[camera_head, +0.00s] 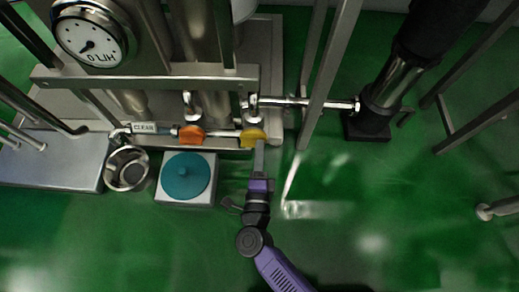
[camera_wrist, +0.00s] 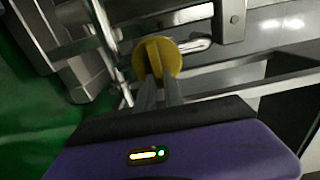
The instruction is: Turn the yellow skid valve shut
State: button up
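The yellow skid valve (camera_head: 253,137) is a round yellow knob on the low pipe at the skid's front edge. In the wrist view its yellow disc (camera_wrist: 168,58) faces me, with a raised rib across it. My gripper (camera_head: 259,146) reaches it from the front, and its fingertips lie at the knob in the head view. In the wrist view the two grey fingers (camera_wrist: 158,84) are close together, with a narrow gap between them, at the lower end of the rib. I cannot tell whether they clamp the rib.
A dial gauge (camera_head: 90,38) is above. A teal round lid (camera_head: 185,175) and a metal cup (camera_head: 127,168) stand left. A steel post (camera_head: 327,75) rises close right. Green floor lies open in front.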

jog(key=o, duration=0.4)
jog(key=shift+o, duration=0.2)
jog(key=s+p, duration=0.2)
jog(key=s, duration=0.6)
jog(key=shift+a, duration=0.15)
jog(key=shift+f, duration=0.1)
